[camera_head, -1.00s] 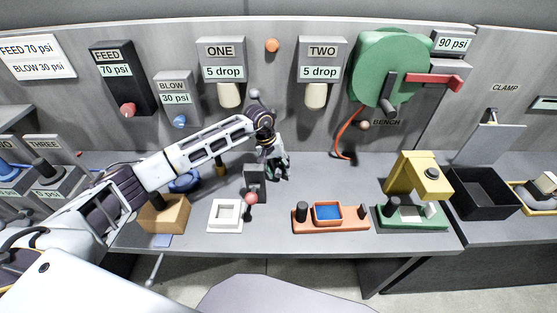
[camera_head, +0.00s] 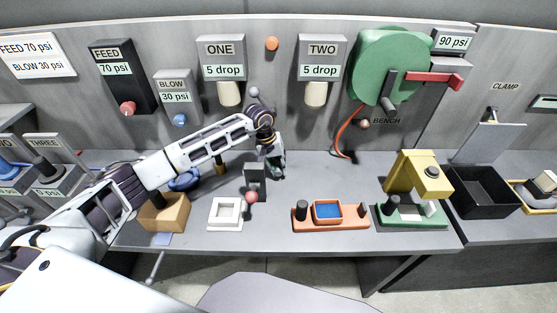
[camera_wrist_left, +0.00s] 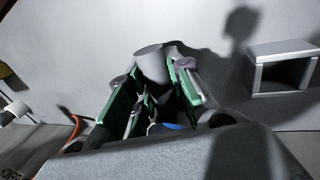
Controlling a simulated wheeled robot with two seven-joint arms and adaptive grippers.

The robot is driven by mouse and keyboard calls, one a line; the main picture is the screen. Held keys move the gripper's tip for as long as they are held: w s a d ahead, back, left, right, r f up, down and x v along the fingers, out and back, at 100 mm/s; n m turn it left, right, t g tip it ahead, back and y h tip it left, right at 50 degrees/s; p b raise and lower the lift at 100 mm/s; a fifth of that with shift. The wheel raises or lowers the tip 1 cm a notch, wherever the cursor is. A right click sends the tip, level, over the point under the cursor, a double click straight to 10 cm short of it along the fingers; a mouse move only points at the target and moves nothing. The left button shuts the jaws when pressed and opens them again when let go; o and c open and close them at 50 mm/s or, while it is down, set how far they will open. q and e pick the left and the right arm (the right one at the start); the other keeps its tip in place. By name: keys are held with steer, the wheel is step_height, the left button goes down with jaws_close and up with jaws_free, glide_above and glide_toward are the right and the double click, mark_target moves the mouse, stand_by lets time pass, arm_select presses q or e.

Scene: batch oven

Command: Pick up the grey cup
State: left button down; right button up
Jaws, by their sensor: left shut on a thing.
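The grey cup (camera_wrist_left: 150,62) shows in the left wrist view as a plain grey, roughly cylindrical thing between the green-padded fingers. My left gripper (camera_head: 277,167) is shut on it, with a finger on each side. In the head view the gripper is low over the back middle of the bench, below and between the ONE and TWO units. The cup cannot be clearly made out there, as the fingers hide it. My right gripper is in neither view.
A grey stand (camera_head: 255,178) with a red-ball lever is just left of the gripper. In front are a white square frame (camera_head: 226,228) and an orange tray (camera_head: 330,225). A yellow-and-green press (camera_head: 425,180) stands right. The bench between gripper and press is clear.

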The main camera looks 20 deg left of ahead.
mark_target(278, 164)
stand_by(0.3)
arm_select(q)
step_height(278, 164, up, 10)
steer(key=shift+f+b, duration=0.1)
steer(key=shift+b, duration=1)
steer(key=shift+r, duration=0.25)
stand_by(0.8)
